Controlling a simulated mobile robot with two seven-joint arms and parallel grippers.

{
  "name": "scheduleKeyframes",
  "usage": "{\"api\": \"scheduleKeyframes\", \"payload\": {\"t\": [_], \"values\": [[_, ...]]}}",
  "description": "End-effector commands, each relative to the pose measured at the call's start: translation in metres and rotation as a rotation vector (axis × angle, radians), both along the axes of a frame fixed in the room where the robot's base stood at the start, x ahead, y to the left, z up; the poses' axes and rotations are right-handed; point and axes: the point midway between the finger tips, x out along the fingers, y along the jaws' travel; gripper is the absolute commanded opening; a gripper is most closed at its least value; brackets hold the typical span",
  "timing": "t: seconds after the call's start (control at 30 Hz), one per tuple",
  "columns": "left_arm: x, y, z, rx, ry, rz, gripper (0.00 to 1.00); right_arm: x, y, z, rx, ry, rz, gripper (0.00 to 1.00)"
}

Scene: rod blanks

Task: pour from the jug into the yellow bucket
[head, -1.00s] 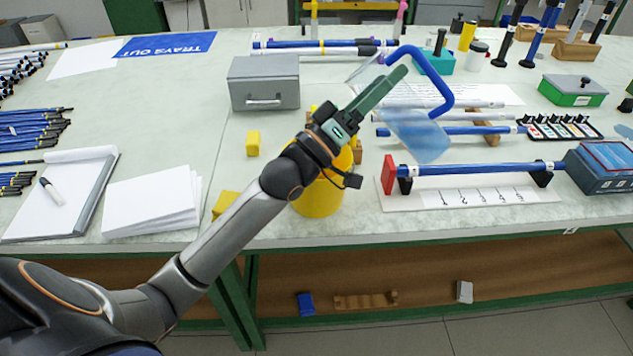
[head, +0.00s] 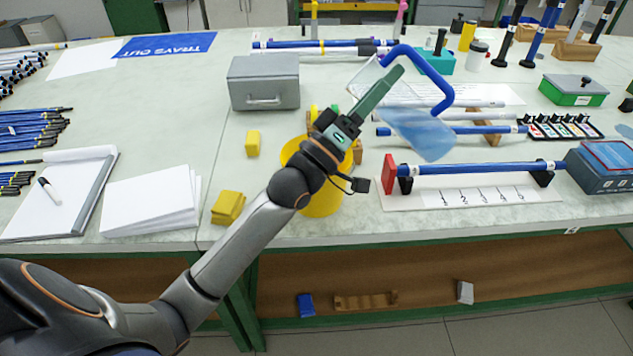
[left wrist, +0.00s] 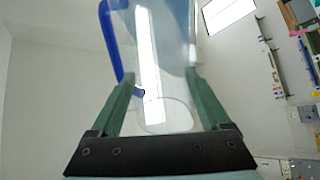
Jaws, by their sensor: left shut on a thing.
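The clear jug (head: 421,136) has a blue handle (head: 437,80) and bluish liquid inside. My left gripper (head: 388,85) is shut on it and holds it above the table, right of and beyond the bucket in the head view. The jug looks tilted, with its handle arching on the upper right. In the left wrist view the clear jug body (left wrist: 165,70) fills the space between the fingers. The yellow bucket (head: 322,198) stands near the table's front edge, partly hidden by my left wrist. I see no stream of liquid. My right gripper is out of view.
A rod on a numbered white stand (head: 470,196) lies right of the bucket. A yellow block (head: 228,207) and a smaller one (head: 253,143) stand to its left. A grey metal box (head: 263,83) is behind. Bare table (head: 180,130) lies farther left.

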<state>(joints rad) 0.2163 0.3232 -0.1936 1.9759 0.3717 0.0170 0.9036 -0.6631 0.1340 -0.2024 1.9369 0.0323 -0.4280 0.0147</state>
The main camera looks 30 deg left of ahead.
Motion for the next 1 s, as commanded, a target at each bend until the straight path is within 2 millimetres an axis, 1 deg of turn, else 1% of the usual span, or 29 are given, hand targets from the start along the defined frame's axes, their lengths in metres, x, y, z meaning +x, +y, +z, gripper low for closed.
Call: {"api": "scheduleKeyframes", "payload": {"t": [0.27, 0.57, 1.0], "values": [[-0.0003, 0.0001, 0.0019, 0.0, -0.003, 0.0, 0.0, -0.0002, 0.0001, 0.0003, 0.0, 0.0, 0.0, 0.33], [-0.0002, 0.0009, -0.0038, -0.059, -0.006, 0.0, 0.0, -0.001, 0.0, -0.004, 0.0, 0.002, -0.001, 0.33], [-0.0002, 0.0009, -0.0035, -0.063, -0.008, 0.0, 0.0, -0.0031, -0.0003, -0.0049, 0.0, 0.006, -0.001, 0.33]]}}
